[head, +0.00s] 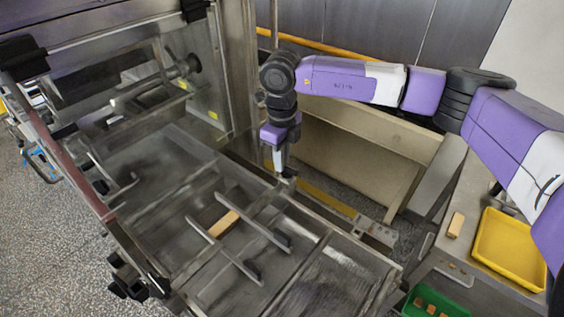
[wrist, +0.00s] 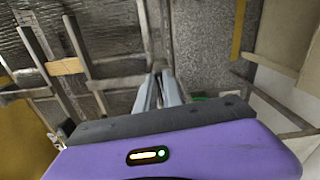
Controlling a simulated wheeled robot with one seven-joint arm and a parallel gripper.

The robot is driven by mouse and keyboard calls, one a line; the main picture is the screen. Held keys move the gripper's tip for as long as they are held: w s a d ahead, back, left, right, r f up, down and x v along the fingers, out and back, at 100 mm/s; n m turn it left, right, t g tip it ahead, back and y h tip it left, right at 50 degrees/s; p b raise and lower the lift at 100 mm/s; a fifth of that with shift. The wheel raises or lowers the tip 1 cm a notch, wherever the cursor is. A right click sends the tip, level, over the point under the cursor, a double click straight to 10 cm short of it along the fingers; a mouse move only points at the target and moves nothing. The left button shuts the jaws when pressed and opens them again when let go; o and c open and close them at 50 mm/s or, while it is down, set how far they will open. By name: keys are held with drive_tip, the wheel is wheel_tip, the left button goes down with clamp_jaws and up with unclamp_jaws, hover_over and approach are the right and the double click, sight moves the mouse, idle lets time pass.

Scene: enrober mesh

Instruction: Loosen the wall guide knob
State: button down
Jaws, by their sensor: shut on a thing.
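My gripper (head: 286,174) points down at the right edge of the metal mesh conveyor (head: 160,190). In the wrist view its two pale fingers (wrist: 163,72) are close together. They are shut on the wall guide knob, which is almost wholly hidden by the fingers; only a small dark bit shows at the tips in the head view. Two slim metal guide rails (head: 224,250) lie across the conveyor to the left of and below my gripper. They also show at the left of the wrist view (wrist: 82,50).
A tan block (head: 224,223) lies between the guide rails. Dark end pieces (head: 283,240) stick up at the rails' ends. At right, a side table holds a yellow tray (head: 512,262) and another tan block (head: 455,225); a green bin (head: 452,308) stands below. Metal frame posts stand behind my gripper.

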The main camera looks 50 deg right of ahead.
drive_tip(key=n+b, duration=0.3)
drive_tip(key=b, duration=0.1)
drive_tip(key=shift+a+f, duration=0.2)
drive_tip(key=shift+f, duration=0.05)
drive_tip(key=n+b, duration=0.2)
drive_tip(key=n, duration=0.1)
drive_tip(key=n+b, duration=0.1)
drive_tip(key=b, duration=0.1)
drive_tip(key=shift+s+a+r+n, duration=0.1)
drive_tip(key=shift+s+a+n, duration=0.15)
drive_tip(key=shift+a+n, duration=0.15)
drive_tip(key=shift+s+a+r+n+b, duration=0.1)
drive_tip(key=shift+n+b, duration=0.45)
drive_tip(key=shift+n, duration=0.25)
drive_tip(key=n+b, duration=0.2)
drive_tip(key=n, duration=0.1)
drive_tip(key=shift+s+a, duration=0.1)
drive_tip(key=shift+s, duration=0.15)
drive_tip(key=shift+s+a+n+b, duration=0.15)
drive_tip(key=shift+n+b, duration=0.4)
drive_tip(key=shift+n, duration=0.5)
drive_tip(key=shift+s+d+n+b, duration=0.15)
drive_tip(key=shift+n+b, duration=0.35)
drive_tip(key=shift+n, duration=0.55)
drive_tip(key=shift+r, duration=0.1)
drive_tip(key=c, duration=1.5)
unclamp_jaws()
